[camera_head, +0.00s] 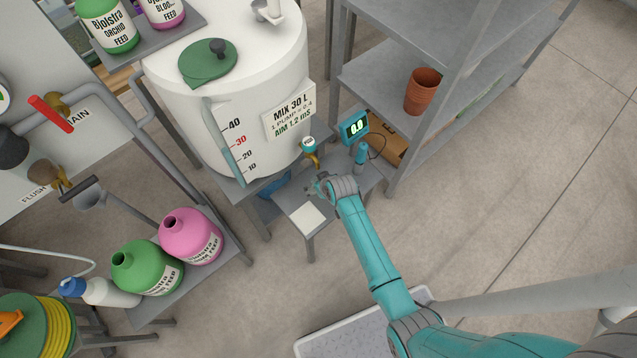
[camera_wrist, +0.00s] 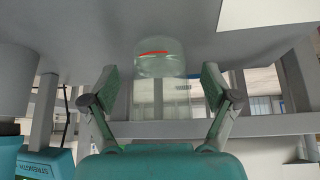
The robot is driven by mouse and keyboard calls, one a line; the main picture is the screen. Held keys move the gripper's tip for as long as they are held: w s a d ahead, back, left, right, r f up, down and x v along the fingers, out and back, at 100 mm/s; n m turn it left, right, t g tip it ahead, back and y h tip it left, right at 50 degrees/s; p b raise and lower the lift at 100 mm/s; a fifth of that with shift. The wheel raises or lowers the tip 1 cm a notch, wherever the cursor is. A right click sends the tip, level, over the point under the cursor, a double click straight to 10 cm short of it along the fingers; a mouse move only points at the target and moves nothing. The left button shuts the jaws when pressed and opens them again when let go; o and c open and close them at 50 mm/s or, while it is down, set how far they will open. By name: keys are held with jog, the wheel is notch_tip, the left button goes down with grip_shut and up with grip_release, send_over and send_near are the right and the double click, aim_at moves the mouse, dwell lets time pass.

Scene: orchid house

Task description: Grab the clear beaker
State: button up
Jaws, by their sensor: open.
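The clear beaker (camera_wrist: 160,64) shows in the wrist view, a see-through cylinder with a red mark on it, standing on a grey surface. It lies ahead of and between the two fingers of my gripper (camera_wrist: 162,86), which are spread wide with their green pads apart. No contact with the beaker shows. In the head view my gripper (camera_head: 317,187) is low over the small grey stand (camera_head: 293,198) in front of the white tank. I cannot make out the beaker there; my wrist probably hides it.
The white tank (camera_head: 240,110) with its tap (camera_head: 311,150) stands just behind. A blue meter (camera_head: 354,127) and a blue-capped probe (camera_head: 361,152) are close to the right. A white pad (camera_head: 308,219) lies on the stand. A grey shelf holds terracotta pots (camera_head: 422,90). Floor at right is clear.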

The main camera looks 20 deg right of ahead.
aim_at(315, 179)
jog(key=c, duration=1.3)
jog(key=shift+r, duration=0.25)
jog(key=shift+r, duration=1.45)
jog(key=s+d, duration=0.2)
jog(key=s, duration=1.5)
jog(key=shift+s, duration=0.35)
jog(key=shift+s+d, duration=0.1)
